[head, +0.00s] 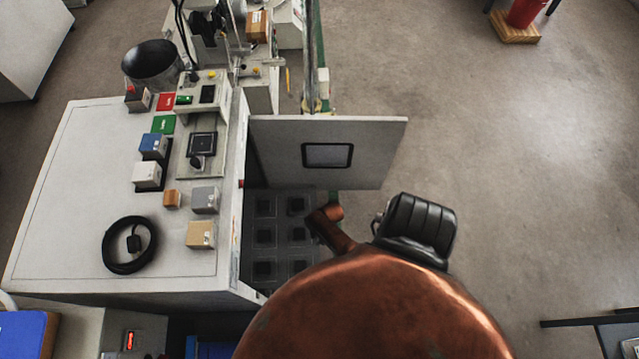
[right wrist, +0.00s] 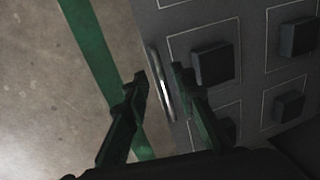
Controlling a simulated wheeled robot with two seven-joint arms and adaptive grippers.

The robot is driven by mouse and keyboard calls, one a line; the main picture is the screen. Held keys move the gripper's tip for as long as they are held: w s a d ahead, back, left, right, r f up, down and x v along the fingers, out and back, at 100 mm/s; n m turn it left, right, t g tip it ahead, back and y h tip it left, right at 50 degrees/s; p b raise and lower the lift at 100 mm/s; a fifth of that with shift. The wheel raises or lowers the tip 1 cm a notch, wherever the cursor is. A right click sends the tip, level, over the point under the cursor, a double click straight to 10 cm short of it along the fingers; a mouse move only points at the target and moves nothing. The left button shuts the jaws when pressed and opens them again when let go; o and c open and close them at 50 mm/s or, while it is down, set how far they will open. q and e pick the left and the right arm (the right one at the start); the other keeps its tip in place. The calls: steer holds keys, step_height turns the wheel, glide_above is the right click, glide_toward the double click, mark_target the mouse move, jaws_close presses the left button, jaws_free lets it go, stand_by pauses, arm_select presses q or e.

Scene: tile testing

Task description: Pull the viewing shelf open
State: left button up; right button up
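The viewing shelf (head: 282,215), a dark grey panel with several square dark pads, shows beside the white cabinet in the head view. It also fills the right side of the right wrist view (right wrist: 215,22). A slim metallic handle (right wrist: 162,85) runs along its edge. My right gripper (right wrist: 158,72) is open, with one finger on each side of the handle. I cannot tell whether either finger touches it. The right fingertips cannot be made out in the head view, where my copper arm covers the lower middle. My left gripper is not in view.
A pale panel with a dark-framed window (head: 377,155) stands out from the white cabinet (head: 75,190) above the shelf. Small boxes and a coiled black cable (head: 107,254) lie on the cabinet top. A black padded object (head: 418,228) is close right of my arm. Open floor lies farther right.

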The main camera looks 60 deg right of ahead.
step_height(320, 180, up, 12)
steer(key=s+d, duration=0.1)
steer(key=s, duration=0.1)
steer(key=shift+f, duration=0.15)
steer(key=shift+s, duration=0.1)
stand_by(0.7)
steer(key=s+a+f+n+g, duration=0.1)
steer(key=s+a+f+n, duration=0.25)
steer(key=s, duration=0.35)
steer(key=s+a+f+n+h, duration=0.1)
steer(key=s+a+f+n, duration=0.15)
steer(key=s+n, duration=0.4)
steer(key=s+a+f+n+g, duration=0.1)
steer(key=s+a+f+n, duration=0.2)
steer(key=s, duration=0.5)
arm_select(q)
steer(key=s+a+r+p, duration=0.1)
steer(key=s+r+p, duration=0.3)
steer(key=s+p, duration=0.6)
steer(key=p, duration=0.6)
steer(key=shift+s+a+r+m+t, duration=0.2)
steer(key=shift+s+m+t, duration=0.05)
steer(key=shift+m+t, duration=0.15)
arm_select(e)
steer(key=s+r, duration=0.5)
steer(key=s, duration=0.5)
steer(key=shift+s+d+t, duration=0.25)
steer(key=shift+d+t, duration=0.05)
steer(key=shift+d, duration=0.15)
